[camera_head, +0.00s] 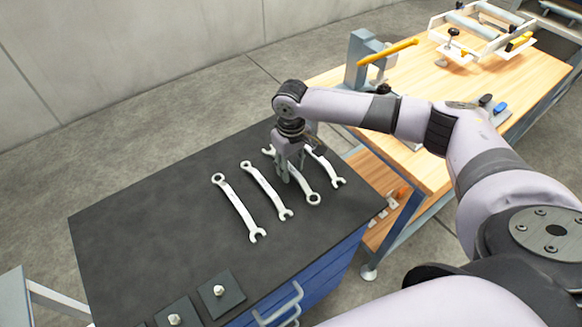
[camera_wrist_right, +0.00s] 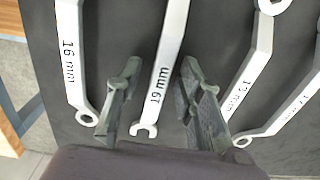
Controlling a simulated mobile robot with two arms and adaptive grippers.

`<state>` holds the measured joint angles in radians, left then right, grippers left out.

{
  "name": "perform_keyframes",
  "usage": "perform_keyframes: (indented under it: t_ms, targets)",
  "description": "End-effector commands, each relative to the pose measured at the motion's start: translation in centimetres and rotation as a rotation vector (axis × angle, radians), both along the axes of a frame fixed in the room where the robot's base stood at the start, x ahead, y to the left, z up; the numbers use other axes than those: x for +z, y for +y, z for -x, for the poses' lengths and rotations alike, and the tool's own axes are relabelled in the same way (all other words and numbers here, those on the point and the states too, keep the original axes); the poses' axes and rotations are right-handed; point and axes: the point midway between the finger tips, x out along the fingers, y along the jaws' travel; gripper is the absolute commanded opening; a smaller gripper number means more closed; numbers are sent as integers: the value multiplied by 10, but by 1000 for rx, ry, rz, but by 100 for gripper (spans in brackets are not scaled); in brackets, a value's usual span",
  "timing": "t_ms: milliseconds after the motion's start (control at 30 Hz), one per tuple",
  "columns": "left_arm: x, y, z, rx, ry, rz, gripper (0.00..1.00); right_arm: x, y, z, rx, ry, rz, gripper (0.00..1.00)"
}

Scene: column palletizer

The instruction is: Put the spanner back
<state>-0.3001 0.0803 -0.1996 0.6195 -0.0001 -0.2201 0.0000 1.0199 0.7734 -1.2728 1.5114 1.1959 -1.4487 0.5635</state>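Several silver spanners lie side by side on the dark top (camera_head: 150,215) of a blue cabinet. The leftmost spanner (camera_head: 238,207) and the one beside it (camera_head: 265,189) lie clear of my arm. My right gripper (camera_head: 284,178) is low over the third spanner (camera_head: 307,183) from the left, with the rightmost spanner (camera_head: 330,168) just beyond. In the wrist view, its open fingers (camera_wrist_right: 158,98) stand on either side of the spanner marked 19 mm (camera_wrist_right: 164,60), and a gap shows on both sides. The 16 mm spanner (camera_wrist_right: 71,55) lies to the left. My left gripper is out of view.
Two square dark plates with pegs (camera_head: 220,293) sit at the cabinet's near edge, above drawer handles (camera_head: 284,303). A wooden workbench (camera_head: 425,90) with a yellow-handled device (camera_head: 367,62) stands to the right. The cabinet's left half is clear.

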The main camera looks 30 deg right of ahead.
Motion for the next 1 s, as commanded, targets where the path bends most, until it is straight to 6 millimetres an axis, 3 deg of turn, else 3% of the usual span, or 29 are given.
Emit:
perform_keyframes:
  t_ms: [500, 700, 1000]
  targets:
    - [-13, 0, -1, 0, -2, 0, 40, 99, 0, -1, 0, -3, -1, 34]
    - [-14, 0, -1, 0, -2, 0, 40, 114, 0, 0, 1, -1, -1, 34]
    - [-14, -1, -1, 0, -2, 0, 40, 116, 0, 0, 1, -1, -1, 34]
